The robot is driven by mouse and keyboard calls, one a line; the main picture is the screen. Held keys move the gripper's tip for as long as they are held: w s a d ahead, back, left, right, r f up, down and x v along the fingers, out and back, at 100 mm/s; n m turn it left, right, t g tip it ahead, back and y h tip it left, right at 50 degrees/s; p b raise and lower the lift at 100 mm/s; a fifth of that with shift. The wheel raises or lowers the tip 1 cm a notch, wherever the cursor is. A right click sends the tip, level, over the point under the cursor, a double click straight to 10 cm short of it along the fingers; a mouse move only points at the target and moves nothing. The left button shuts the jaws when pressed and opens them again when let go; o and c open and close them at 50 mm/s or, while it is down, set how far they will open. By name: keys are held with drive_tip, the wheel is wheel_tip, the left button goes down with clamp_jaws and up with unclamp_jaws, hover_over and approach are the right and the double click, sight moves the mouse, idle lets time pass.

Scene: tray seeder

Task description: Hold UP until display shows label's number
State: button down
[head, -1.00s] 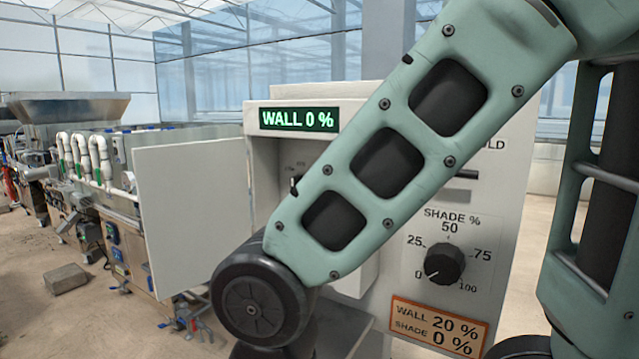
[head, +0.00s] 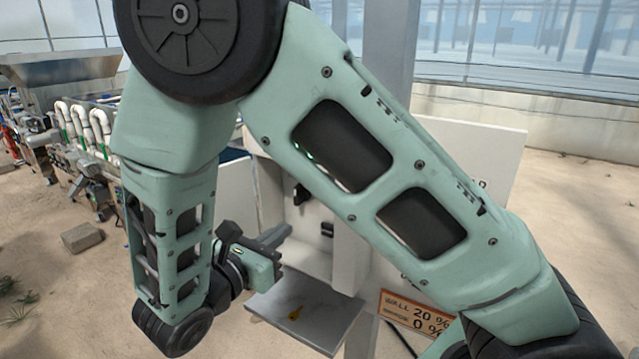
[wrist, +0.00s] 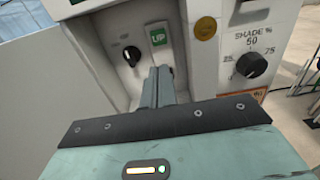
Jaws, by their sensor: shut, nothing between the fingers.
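The green UP button (wrist: 158,39) is on the white control box, inside its recess, in the wrist view. My gripper (wrist: 160,74) is shut and empty, its fingertips just below the button in the picture; I cannot tell whether they touch the box. In the head view my gripper (head: 284,234) reaches in front of the open recess from the left. The orange label (head: 414,312) reads WALL 20 %, with SHADE 0 % below; its edge also shows in the wrist view (wrist: 259,94). The display's reading is hidden behind my arm in the head view.
A black switch (wrist: 132,55) sits left of the button. The SHADE dial (wrist: 251,65) is on the right panel, near a brass disc (wrist: 205,28). Seeding machinery (head: 85,125) stands at left.

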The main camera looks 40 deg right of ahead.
idle(0.3)
drive_tip(key=p+x, duration=0.6)
drive_tip(key=x, duration=0.8)
drive_tip(key=shift+p, duration=0.3)
drive_tip(key=shift+f, duration=0.1)
drive_tip(key=shift+b+x, duration=0.3)
drive_tip(key=shift+x, duration=0.55)
drive_tip(key=shift+d, duration=0.15)
idle(0.7)
idle(1.5)
